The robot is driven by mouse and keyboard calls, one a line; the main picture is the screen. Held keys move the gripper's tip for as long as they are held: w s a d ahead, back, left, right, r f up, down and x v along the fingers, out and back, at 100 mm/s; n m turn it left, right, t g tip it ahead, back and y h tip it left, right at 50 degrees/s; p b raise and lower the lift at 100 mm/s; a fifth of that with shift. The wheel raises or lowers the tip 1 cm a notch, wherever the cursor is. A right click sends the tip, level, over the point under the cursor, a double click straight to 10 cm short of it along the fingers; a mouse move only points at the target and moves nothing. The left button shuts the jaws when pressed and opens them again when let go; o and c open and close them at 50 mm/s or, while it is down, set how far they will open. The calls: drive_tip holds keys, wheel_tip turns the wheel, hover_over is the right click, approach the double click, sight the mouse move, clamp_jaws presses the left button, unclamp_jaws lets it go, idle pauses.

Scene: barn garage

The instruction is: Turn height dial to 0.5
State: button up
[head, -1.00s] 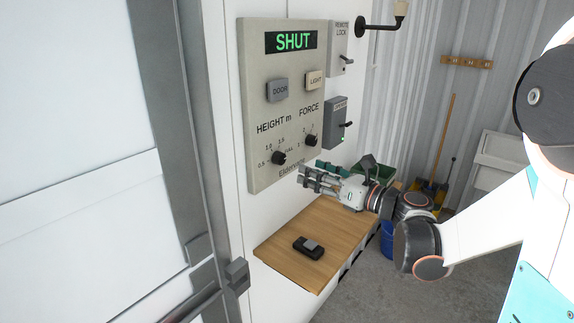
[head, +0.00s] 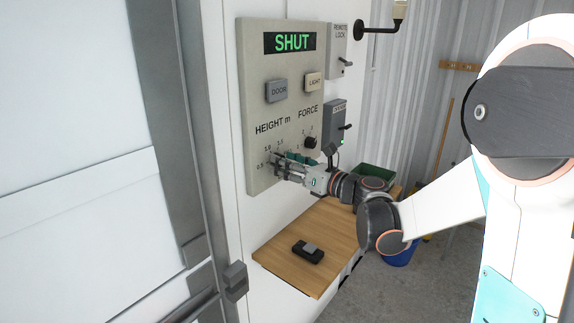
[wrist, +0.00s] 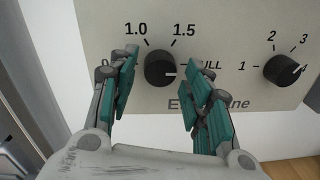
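The height dial (wrist: 160,67) is a round black knob on the grey control panel (head: 262,58). In the wrist view its white mark points right, towards FULL; 1.0 and 1.5 show above it. The 0.5 label is mostly hidden behind the left finger in that view. My gripper (wrist: 160,70) is open, with one teal-padded finger on each side of the dial and a visible gap on both sides. In the head view my gripper (head: 281,166) is at the panel's lower part and largely covers the dial.
The force dial (wrist: 282,68) is to the right, clear of the fingers. DOOR (head: 277,90) and LIGHT (head: 313,82) buttons are above. Switch boxes (head: 337,52) stick out right of the panel. A wooden shelf (head: 325,225) with a black remote (head: 307,251) is below.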

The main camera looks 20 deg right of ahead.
drive_tip(key=c, duration=0.7)
drive_tip(key=shift+n, duration=0.3)
drive_tip(key=shift+d+m+g+y+p, duration=0.1)
drive_tip(key=shift+m+g+y+p, duration=0.25)
drive_tip(key=shift+m, duration=8.5)
drive_tip(key=shift+m+g+y+p, duration=0.2)
drive_tip(key=shift+m+y, duration=0.25)
drive_tip(key=shift+m, duration=8.4)
drive_tip(key=shift+w, duration=0.1)
drive_tip(key=o, duration=1.1)
